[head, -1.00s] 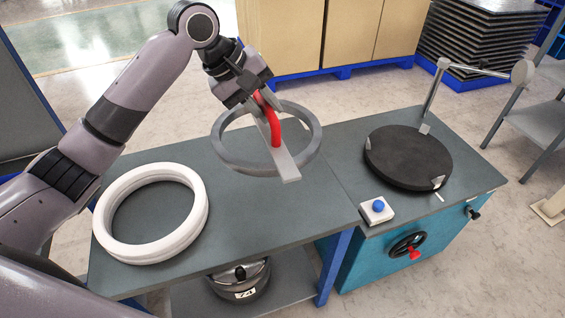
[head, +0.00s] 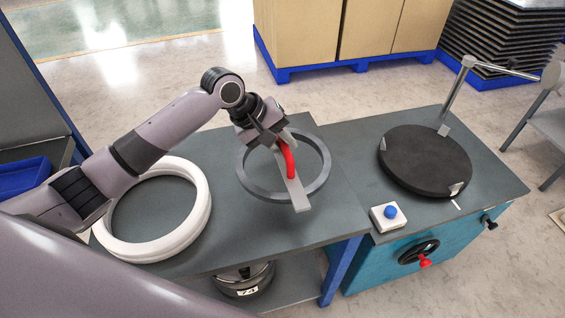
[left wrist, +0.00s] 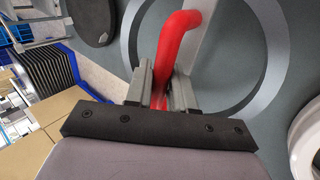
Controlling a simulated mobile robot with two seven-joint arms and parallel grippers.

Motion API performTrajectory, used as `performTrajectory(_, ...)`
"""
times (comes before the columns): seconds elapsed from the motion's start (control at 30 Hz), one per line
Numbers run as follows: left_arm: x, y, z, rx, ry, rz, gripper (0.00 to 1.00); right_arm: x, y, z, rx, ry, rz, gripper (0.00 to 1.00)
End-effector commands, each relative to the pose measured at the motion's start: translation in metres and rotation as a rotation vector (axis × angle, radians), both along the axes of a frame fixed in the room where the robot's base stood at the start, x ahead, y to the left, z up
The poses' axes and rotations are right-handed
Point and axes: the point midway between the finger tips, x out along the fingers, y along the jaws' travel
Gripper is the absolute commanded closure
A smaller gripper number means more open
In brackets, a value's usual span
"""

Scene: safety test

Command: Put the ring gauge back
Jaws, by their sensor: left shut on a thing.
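The ring gauge is a grey metal ring (head: 323,185) with a flat crossbar (head: 297,190) and a red handle (head: 290,162). My left gripper (head: 284,147) is shut on the red handle. The ring hangs over the grey table (head: 225,220); whether it touches the top I cannot tell. In the left wrist view the red handle (left wrist: 172,45) sits between the fingers (left wrist: 160,88), and the ring (left wrist: 268,75) fills the space beyond. A white ring (head: 125,249) lies on the table to the left, partly behind my arm. My right gripper is not in view.
To the right, a teal bench carries a black round plate (head: 425,160) with a jointed arm (head: 455,90). A white box with a blue button (head: 389,213) sits at its front left corner. A black handwheel (head: 418,252) is on its front. A pot (head: 243,280) stands on the lower shelf.

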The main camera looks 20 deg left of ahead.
Motion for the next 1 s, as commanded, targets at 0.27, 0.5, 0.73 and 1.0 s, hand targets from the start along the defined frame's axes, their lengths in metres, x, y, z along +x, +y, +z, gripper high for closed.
performTrajectory(0.27, 0.001, -0.001, -0.021, -0.003, -0.006, 0.000, 1.00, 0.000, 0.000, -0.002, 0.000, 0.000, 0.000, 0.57)
performTrajectory(0.5, 0.001, 0.000, -0.053, -0.002, -0.004, 0.001, 1.00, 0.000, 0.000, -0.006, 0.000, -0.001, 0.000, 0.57)
performTrajectory(0.73, 0.001, -0.001, -0.061, -0.003, -0.006, 0.000, 1.00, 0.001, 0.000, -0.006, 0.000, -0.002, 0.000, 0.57)
performTrajectory(1.0, 0.000, 0.000, -0.063, 0.000, -0.001, 0.001, 0.51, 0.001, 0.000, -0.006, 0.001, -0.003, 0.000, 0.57)
